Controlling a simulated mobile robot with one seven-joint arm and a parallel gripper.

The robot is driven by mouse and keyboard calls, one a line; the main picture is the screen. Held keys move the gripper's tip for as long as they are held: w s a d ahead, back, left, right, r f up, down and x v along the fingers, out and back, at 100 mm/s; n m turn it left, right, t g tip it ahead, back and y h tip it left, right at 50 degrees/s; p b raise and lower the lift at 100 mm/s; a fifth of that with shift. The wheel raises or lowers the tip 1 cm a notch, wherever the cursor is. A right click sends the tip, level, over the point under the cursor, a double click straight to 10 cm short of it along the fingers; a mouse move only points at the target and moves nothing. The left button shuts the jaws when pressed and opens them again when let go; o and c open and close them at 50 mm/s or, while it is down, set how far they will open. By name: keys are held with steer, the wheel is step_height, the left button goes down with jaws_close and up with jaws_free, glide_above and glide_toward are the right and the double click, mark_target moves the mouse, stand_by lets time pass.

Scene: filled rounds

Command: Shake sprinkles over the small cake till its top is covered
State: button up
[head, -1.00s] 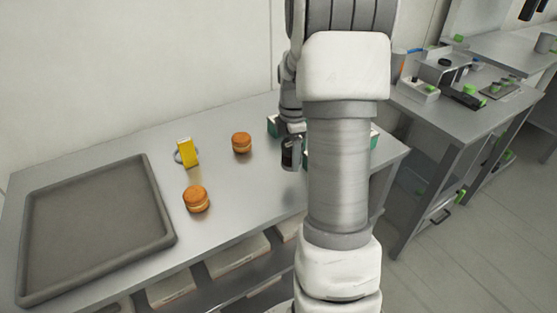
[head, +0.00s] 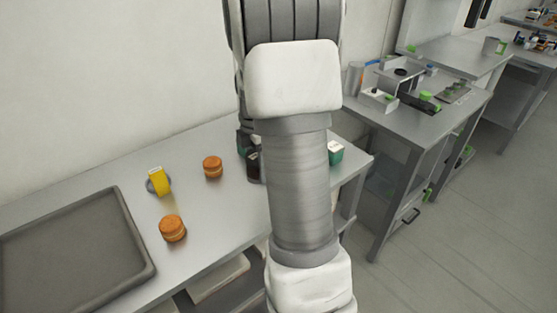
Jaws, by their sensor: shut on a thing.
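Two round orange-brown cakes stand on the steel table. One cake (head: 213,167) is farther back, and the other cake (head: 172,229) is nearer the front edge. My gripper (head: 252,165) is right of the farther cake and apart from it, mostly hidden behind my own arm. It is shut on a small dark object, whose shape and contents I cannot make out. A yellow upright block (head: 160,180) stands left of the cakes, with a grey round piece at its base. No sprinkles can be made out on either cake at this size.
A large grey tray (head: 135,240) fills the table's left end. A teal box with a white top (head: 335,152) is at the right end, partly behind my arm. A second cluttered table (head: 440,122) stands across a gap on the right. The table's middle front is clear.

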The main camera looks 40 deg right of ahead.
steer(key=w+a+r+n+p, duration=0.1)
steer(key=w+a+n+p, duration=0.2)
steer(key=a, duration=0.5)
steer(key=w+a+r+p, duration=0.15)
steer(key=a+p, duration=0.25)
steer(key=a, duration=0.4)
steer(key=w+a+n+p, duration=0.2)
steer(key=w+a+p, duration=0.15)
steer(key=a, duration=0.35)
steer(key=shift+s+a+f+b, duration=0.15)
steer(key=shift+f+b, duration=0.85)
steer(key=shift+f, duration=1.1)
steer(key=shift+a, duration=0.2)
steer(key=shift+a, duration=0.25)
